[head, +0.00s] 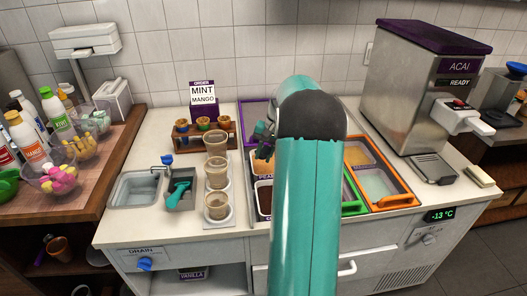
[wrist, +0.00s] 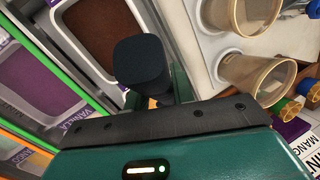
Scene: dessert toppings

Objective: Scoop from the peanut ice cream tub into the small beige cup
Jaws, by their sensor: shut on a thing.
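My gripper (head: 265,138) is left of my teal arm in the head view, above the back of the tubs. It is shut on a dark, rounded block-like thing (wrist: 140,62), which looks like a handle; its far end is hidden. A tub with tan contents (head: 264,166) sits below it, its label partly hidden by my arm; I cannot read it fully as peanut. A beige cup (wrist: 256,78) is right of my gripper in the wrist view.
A brown-filled tub (head: 264,199) is at the front. Orange-framed tubs (head: 378,186) lie right of my arm. A teal scoop (head: 179,190) rests beside the sink (head: 137,188). A cone rack (head: 204,139) and order sign (head: 203,95) stand behind. The acai machine (head: 411,85) is at right.

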